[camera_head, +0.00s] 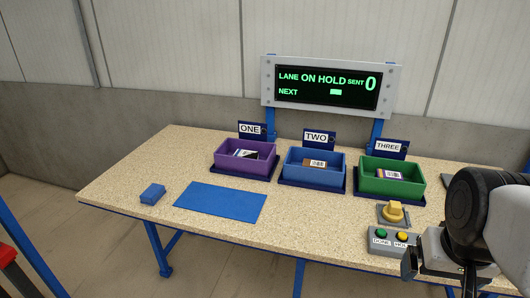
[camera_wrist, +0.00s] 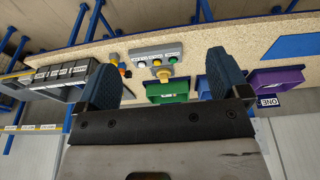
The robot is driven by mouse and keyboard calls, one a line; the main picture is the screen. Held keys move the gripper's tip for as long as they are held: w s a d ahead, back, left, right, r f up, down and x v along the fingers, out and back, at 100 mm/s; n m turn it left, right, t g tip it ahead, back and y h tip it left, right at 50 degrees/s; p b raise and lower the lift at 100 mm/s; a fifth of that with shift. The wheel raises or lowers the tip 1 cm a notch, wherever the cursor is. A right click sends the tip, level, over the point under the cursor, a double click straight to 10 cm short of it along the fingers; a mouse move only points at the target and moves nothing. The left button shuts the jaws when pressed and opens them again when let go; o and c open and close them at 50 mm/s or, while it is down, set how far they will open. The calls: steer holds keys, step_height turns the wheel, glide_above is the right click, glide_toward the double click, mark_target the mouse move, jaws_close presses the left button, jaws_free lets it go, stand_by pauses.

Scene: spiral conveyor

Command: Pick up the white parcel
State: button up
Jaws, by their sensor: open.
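In the head view a small white-and-dark item (camera_head: 245,154) lies in the purple bin ONE (camera_head: 262,166), and a white-labelled item (camera_head: 389,174) lies in the green bin THREE (camera_head: 405,190). A brown labelled box (camera_head: 316,163) is in the blue bin TWO (camera_head: 328,178). I cannot tell whether any of these is the white parcel; no plain white parcel shows on the open tabletop. My gripper (camera_wrist: 166,68) is open with nothing between its fingers in the wrist view. In the head view it is at the lower right, near the control box, apart from the bins.
A blue mat (camera_head: 220,203) and a blue block (camera_head: 153,194) lie on the speckled table (camera_head: 120,183). A button box (camera_head: 380,245) and yellow knob (camera_head: 393,211) sit at the right. The display (camera_head: 326,88) reads LANE ON HOLD, SENT 0. A dark compartmented rack (camera_wrist: 62,78) shows in the wrist view.

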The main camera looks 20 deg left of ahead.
steer(key=w+a+r+n, duration=0.2)
steer(key=w+a, duration=0.3)
steer(key=w, duration=0.6)
steer(key=w+a+r+n+g, duration=0.1)
steer(key=w+a+r+n, duration=0.3)
steer(key=w, duration=0.6)
steer(key=w+a+n, duration=0.1)
steer(key=w+a, duration=0.4)
steer(key=w, duration=0.6)
steer(key=n+g+y, duration=0.1)
steer(key=n+g, duration=0.1)
steer(key=n, duration=0.9)
glide_above(246, 154)
steer(key=d, duration=0.1)
step_height(246, 154, down, 22)
steer(key=shift+w+a+f, duration=0.1)
steer(key=shift+a+f, duration=0.1)
steer(key=shift+a, duration=0.1)
steer(key=shift+f, duration=0.1)
steer(key=shift+a+f, duration=0.1)
steer(key=shift+f, duration=1.15)
